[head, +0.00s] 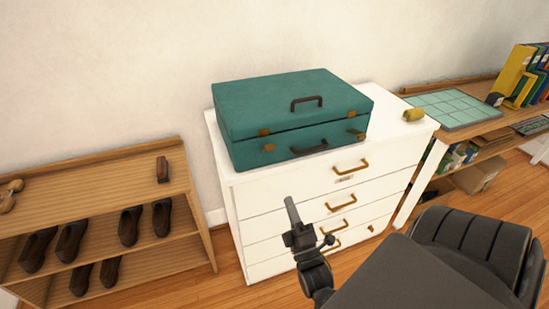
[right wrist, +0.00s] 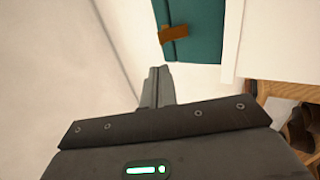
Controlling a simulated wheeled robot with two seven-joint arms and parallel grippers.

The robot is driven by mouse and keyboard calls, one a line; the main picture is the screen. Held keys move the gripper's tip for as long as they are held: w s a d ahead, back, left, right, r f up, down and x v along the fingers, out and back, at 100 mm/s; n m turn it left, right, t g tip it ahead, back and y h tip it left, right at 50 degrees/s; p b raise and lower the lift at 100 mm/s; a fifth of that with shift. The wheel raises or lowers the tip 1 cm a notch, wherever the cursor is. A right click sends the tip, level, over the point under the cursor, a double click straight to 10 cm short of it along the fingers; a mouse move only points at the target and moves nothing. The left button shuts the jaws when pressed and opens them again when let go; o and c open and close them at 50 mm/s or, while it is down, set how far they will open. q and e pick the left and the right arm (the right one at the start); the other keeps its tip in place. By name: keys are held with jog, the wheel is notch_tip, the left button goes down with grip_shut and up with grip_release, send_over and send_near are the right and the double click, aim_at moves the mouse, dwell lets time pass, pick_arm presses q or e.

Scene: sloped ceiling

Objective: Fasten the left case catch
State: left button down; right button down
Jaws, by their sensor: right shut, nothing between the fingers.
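A teal case (head: 290,103) with a dark handle on its lid lies on the white dresser (head: 228,187), with a dark seam between lid and base. The left catch (head: 268,147) is a small brass part low on its front, under an orange-brown piece on the lid edge. The right catch (head: 357,134) sits near the right corner. My right gripper (head: 290,202) is shut and empty, in front of the dresser and below the case in the head view. In the right wrist view its fingers (right wrist: 155,88) point toward the case (right wrist: 205,42) and a brass catch piece (right wrist: 173,34). My left gripper is out of view.
A yellow roll (head: 413,114) lies on the dresser's right end. The drawers carry protruding brass handles (head: 350,168). A wooden shoe rack (head: 95,172) stands at the left. A desk (head: 480,128) with a green mat and binders stands at the right.

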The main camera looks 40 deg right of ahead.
jog(key=shift+w, duration=0.1)
jog(key=p, duration=0.5)
send_near(271, 149)
jog(key=x, duration=0.5)
jog(key=shift+w, duration=0.15)
jog(key=shift+x, duration=0.75)
jog(key=shift+d+f, duration=0.1)
